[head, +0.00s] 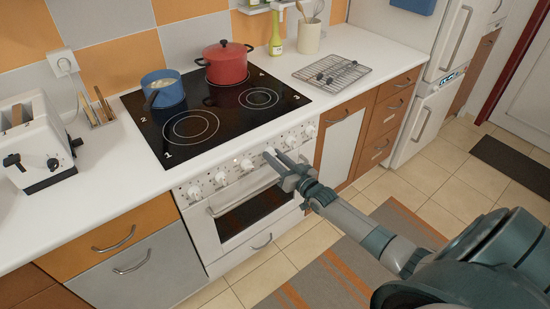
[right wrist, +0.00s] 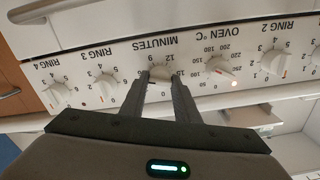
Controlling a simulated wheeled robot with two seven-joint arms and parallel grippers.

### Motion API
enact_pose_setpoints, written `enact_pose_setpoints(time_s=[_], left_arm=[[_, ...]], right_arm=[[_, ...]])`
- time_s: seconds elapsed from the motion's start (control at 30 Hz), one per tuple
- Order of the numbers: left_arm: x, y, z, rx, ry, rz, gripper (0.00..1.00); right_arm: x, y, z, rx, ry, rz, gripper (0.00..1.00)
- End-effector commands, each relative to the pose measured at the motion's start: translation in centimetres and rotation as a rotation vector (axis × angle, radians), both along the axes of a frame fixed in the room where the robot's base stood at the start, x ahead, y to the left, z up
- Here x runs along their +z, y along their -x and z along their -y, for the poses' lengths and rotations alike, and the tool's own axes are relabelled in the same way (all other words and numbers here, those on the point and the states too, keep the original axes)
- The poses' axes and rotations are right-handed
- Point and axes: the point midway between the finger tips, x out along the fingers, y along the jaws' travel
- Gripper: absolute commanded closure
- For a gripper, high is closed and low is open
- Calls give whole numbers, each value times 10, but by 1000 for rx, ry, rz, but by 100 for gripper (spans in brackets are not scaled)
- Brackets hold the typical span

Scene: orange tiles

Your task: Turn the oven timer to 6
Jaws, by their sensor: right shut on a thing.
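In the right wrist view, which is upside down, the timer knob (right wrist: 160,73) sits between my two dark fingertips. My right gripper (head: 272,157) is shut on this knob; it also shows in the right wrist view (right wrist: 161,80). The fingers hide part of the knob and dial, and I cannot read the pointer's setting. My left gripper is not in view.
The oven temperature knob (right wrist: 220,66) and the Ring 3 knob (right wrist: 106,84) flank the timer closely. The oven door handle (head: 240,196) runs below the panel. A blue pot (head: 166,92) and a red pot (head: 227,65) stand on the hob.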

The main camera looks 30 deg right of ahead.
Motion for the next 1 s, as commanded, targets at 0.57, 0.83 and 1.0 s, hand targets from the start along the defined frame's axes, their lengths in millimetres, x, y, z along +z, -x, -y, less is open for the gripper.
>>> enact_pose_setpoints(time_s=[0.57,0.83,1.0], left_arm=[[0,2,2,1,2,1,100],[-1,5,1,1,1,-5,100],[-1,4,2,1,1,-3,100]], right_arm=[[-2,1,0,0,-11,-5,53],[-1,1,0,1,-11,-3,53],[-2,6,0,1,-11,-4,53]])
